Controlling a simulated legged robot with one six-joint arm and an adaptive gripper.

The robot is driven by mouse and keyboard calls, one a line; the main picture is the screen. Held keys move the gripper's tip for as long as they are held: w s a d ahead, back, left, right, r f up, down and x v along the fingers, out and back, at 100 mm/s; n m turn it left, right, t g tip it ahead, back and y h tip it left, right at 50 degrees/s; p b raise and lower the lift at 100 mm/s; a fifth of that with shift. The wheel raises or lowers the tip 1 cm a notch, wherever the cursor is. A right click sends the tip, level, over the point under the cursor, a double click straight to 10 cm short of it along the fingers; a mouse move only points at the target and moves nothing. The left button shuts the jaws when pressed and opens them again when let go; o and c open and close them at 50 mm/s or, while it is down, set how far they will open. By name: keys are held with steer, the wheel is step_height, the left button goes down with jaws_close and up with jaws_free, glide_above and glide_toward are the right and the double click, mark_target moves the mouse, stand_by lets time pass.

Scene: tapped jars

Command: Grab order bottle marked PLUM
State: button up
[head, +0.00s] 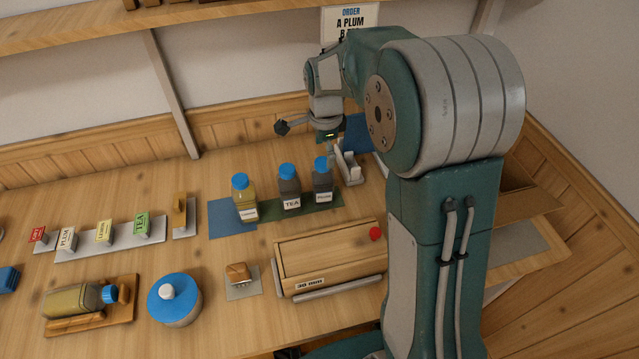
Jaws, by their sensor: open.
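Three small blue-capped bottles stand upright in a row on the table in the head view. The right one (322,185) is dark, and its small label is too blurred to read surely. The middle dark bottle (290,193) is labelled TEA. The left one (243,198) is yellowish with an unreadable label. The order sign (342,23) on the wall reads A PLUM, and its lower line is partly hidden by my arm. My gripper (335,149) is open, above and behind the right bottle, apart from it. Its fingers are small and partly unclear.
A pale grey holder (349,168) stands right of the bottles. A wooden box (329,262) with a red knob is in front. Label cards, including a PLUM card (66,239), stand at left. A blue-lidded jar (175,300) and a lying bottle (75,299) are front left.

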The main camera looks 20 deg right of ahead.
mark_target(323, 172)
steer(key=f, duration=0.6)
steer(key=shift+a+f, duration=0.2)
steer(key=shift+f, duration=0.15)
steer(key=c, duration=1.1)
